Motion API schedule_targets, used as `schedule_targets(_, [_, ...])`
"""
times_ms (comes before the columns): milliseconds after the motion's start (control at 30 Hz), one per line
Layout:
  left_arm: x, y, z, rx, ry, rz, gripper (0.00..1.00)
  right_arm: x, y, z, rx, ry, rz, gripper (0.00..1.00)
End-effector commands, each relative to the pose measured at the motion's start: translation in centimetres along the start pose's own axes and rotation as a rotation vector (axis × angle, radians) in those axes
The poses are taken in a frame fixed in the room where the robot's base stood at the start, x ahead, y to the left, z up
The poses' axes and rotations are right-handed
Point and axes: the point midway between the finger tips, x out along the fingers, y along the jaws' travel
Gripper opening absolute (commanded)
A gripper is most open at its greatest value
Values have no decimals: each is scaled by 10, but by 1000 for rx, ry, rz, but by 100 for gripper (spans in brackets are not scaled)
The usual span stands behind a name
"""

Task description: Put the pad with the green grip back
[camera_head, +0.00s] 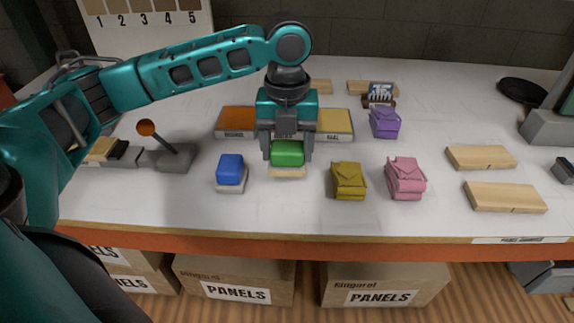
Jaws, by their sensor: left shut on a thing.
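The pad with the green grip (287,153) is in the middle of the table. Its green grip sits on a pale, flat base (287,172). My left gripper (288,150) points down over it, with one finger on each side of the green grip, shut on it. I cannot tell whether the pad's base touches the table. Behind my left gripper are an orange-brown tray (236,121) on the left and a yellow tray (336,122) on the right, both partly hidden. The pad with the blue grip (230,172) stands to the left. My right gripper is not in view.
Folded cloths stand to the right: mustard (348,180), pink (405,178) and purple (385,122). Wooden boards (505,197) lie farther right. A lever (162,142) with an orange knob stands left. Clear white table lies in front of the pads.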

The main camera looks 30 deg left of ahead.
Motion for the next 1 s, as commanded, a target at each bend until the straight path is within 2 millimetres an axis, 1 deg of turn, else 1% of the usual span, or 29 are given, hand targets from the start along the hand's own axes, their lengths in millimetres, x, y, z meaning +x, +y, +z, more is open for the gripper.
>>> schedule_targets(67, [6, 0, 0, 0, 1, 2, 43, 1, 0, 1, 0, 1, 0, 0])
schedule_targets(300, [40, 1, -1, 0, 3, 3, 43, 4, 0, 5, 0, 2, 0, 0])
schedule_targets(333, [42, 1, 0, 1, 2, 2, 43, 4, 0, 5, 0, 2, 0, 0])
schedule_targets(700, [45, 1, 0, 0, 1, 2, 43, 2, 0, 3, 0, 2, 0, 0])
schedule_targets(733, [46, 1, 0, 0, 1, 2, 70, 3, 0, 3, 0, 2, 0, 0])
schedule_targets(900, [46, 0, 0, 0, 0, 1, 86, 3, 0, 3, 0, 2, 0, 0])
schedule_targets(1000, [46, 0, 0, 0, 0, 1, 93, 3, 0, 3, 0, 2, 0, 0])
